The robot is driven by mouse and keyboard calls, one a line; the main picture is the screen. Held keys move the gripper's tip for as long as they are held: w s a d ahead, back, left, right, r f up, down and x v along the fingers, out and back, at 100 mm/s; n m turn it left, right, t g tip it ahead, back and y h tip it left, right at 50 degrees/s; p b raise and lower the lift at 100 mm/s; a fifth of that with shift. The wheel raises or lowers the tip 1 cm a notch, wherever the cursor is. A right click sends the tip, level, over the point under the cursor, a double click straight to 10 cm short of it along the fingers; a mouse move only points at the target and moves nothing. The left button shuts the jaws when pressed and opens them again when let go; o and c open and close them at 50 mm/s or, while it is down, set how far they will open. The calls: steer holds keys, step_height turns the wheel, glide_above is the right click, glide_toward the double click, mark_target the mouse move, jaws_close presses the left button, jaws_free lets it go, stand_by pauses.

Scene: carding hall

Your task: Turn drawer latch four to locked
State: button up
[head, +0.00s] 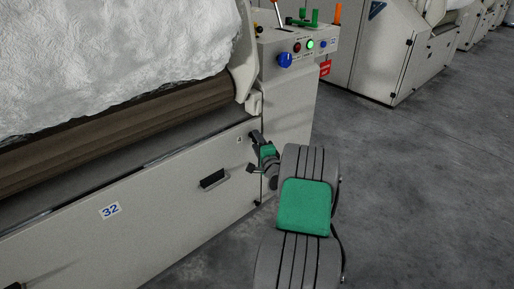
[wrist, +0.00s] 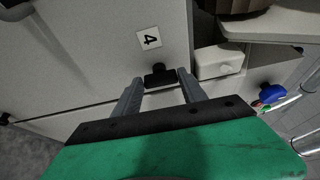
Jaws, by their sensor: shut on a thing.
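Drawer latch four (wrist: 160,71) is a small black piece on the pale drawer front, just below the number 4 label (wrist: 149,39) in the wrist view. My gripper (wrist: 161,83) is shut on the latch, with one grey finger on each side of it. The part between the fingertips is partly hidden. In the head view my gripper (head: 257,140) is at the right end of the drawer front (head: 160,211), beside the small 4 label. The latch's turn position cannot be read clearly there.
A black drawer pull (head: 213,179) sticks out left of my gripper. A control panel with a blue knob (head: 285,60) and a lit green button stands above right. White fibre (head: 110,60) lies above the roller. The floor (head: 420,190) at right is clear.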

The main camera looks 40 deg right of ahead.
stand_by(0.4)
steer(key=o, duration=1.4)
steer(key=shift+c, duration=0.2)
steer(key=p+v, duration=0.1)
steer(key=v, duration=0.6)
steer(key=shift+s+p, duration=0.3)
steer(key=shift+s, duration=0.1)
steer(key=shift+a, duration=0.2)
